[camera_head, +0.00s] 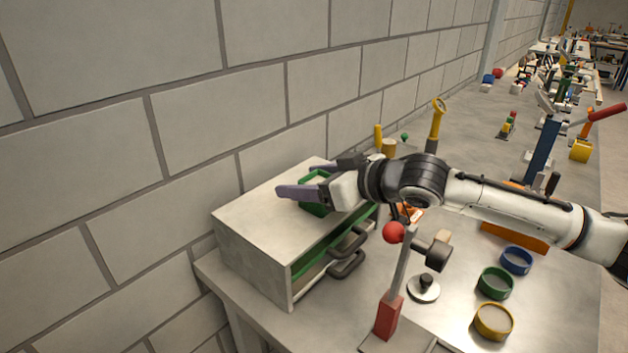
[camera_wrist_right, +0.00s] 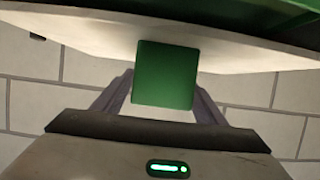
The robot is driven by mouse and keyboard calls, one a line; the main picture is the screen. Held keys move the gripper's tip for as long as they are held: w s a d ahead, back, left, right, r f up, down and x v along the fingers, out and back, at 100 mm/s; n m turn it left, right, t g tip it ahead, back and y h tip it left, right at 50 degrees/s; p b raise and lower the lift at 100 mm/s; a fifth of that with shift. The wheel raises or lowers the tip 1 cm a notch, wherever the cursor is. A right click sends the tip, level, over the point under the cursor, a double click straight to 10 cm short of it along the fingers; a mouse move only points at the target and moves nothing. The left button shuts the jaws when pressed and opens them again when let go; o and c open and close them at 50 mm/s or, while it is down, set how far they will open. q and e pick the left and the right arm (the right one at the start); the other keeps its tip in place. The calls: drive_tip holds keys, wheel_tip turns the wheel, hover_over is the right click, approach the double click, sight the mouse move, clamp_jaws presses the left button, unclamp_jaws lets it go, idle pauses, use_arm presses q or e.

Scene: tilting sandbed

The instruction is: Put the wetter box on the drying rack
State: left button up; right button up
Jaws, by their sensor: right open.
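A small green box (camera_head: 316,207) is on top of the pale cabinet (camera_head: 240,243) against the wall. My right gripper (camera_head: 297,180) is open, with its two purple-grey fingers on either side of this box. In the right wrist view the box (camera_wrist_right: 165,75) shows between the spread fingers (camera_wrist_right: 165,92); I cannot tell whether they touch it. Green parts also show in the cabinet's open front, behind two dark handles (camera_head: 349,264). I cannot tell which box is wetter, and I cannot make out a drying rack. My left gripper is out of view.
A lever with a red knob (camera_head: 394,233) stands in front of the cabinet, close below my right arm. Blue (camera_head: 516,261), green (camera_head: 495,283) and yellow (camera_head: 493,322) round dishes sit at the bench's right. The block wall borders the cabinet's back.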

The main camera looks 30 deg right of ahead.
drive_tip(key=shift+s+d+r, duration=0.1)
drive_tip(key=shift+s+d, duration=0.05)
drive_tip(key=shift+s, duration=0.05)
drive_tip(key=b+v, duration=0.4)
drive_tip(key=v, duration=0.7)
drive_tip(key=shift+s+r, duration=0.15)
drive_tip(key=shift+s, duration=0.1)
